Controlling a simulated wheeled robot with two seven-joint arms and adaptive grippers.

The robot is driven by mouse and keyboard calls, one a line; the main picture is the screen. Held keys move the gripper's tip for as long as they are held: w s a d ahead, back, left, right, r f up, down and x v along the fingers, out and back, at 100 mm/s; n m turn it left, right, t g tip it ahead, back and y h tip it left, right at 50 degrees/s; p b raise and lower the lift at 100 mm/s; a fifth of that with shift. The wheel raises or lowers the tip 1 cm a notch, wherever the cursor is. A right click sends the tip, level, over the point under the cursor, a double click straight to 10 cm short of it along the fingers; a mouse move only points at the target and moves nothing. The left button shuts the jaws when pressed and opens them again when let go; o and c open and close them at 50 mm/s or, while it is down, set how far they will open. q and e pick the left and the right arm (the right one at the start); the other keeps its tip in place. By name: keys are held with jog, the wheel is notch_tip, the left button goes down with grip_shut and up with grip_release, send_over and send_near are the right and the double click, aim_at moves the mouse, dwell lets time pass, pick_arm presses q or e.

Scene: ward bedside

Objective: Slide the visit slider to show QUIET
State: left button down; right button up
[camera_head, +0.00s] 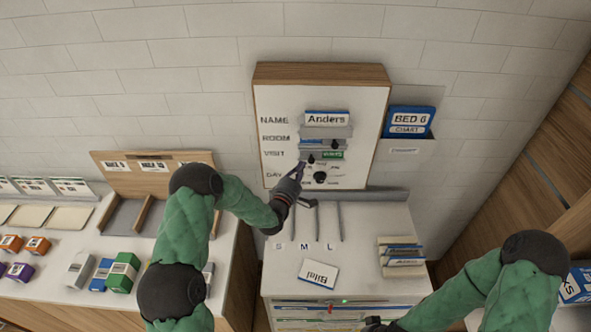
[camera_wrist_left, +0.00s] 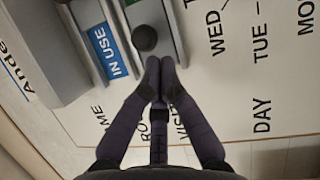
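The white board (camera_head: 272,100) on the wall has NAME, ROOM, VISIT and DAY rows. The visit slider (camera_head: 333,155) is a grey rail with a green label, too small to read for certain. Its dark round knob (camera_head: 311,158) is at the rail's left part; the knob also shows in the left wrist view (camera_wrist_left: 144,38). My left gripper (camera_head: 302,166) has its fingertips together, beside the knob at its left; in the wrist view the fingertips (camera_wrist_left: 160,62) are just below the knob, and I cannot tell if they touch. My right gripper (camera_head: 375,322) is mostly cut off at the bottom edge.
The room slider showing a blue IN USE label (camera_wrist_left: 110,50) lies directly above the visit rail. A round day dial (camera_head: 320,177) sits just below. A blue BED 6 chart (camera_head: 409,121) hangs right of the board. A Blind card (camera_head: 317,274) lies on the counter.

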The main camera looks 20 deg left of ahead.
pick_arm(q)
jog(key=w+d+b, duration=0.2)
jog(key=d+b, duration=0.3)
jog(key=d, duration=0.2)
jog(key=shift+d, duration=0.4)
jog(key=shift+w, duration=0.15)
